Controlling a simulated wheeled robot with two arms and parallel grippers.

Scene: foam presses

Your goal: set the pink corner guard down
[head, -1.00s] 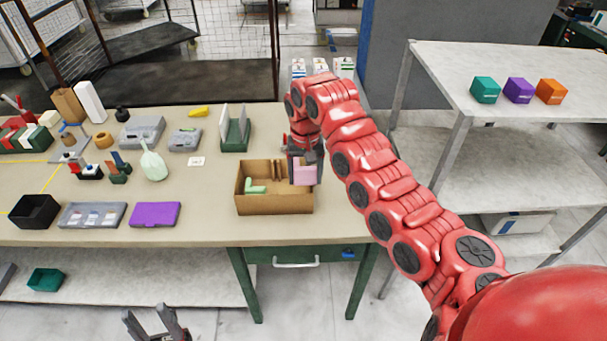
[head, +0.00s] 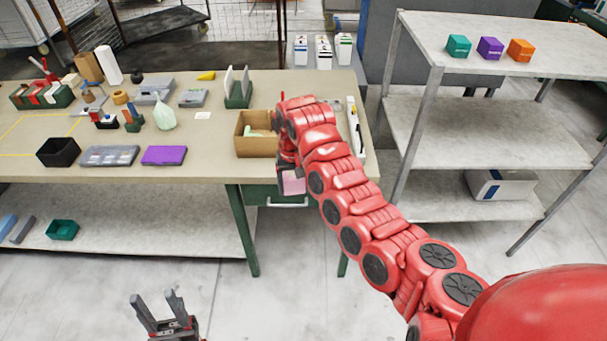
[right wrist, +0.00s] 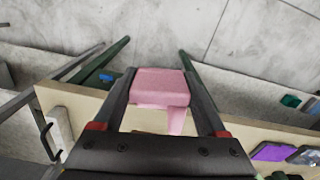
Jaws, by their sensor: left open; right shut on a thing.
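The pink corner guard (right wrist: 162,88) is between the fingers of my right gripper (right wrist: 165,95) in the right wrist view. In the head view the guard (head: 293,183) shows just below my right gripper (head: 289,168), at the front edge of the workbench, and the arm hides part of it. My right gripper is shut on it. The cardboard box (head: 257,147) stands on the bench behind and left of it, with a pale green piece (head: 262,133) inside. My left gripper (head: 160,311) is open and empty, low in front of the bench.
The workbench (head: 215,160) has clear surface left of the box. A purple case (head: 164,155), a grey case (head: 110,156) and a black bin (head: 58,152) lie along its front. A green holder (head: 238,91) stands behind the box. A grey shelf unit (head: 450,130) stands at right.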

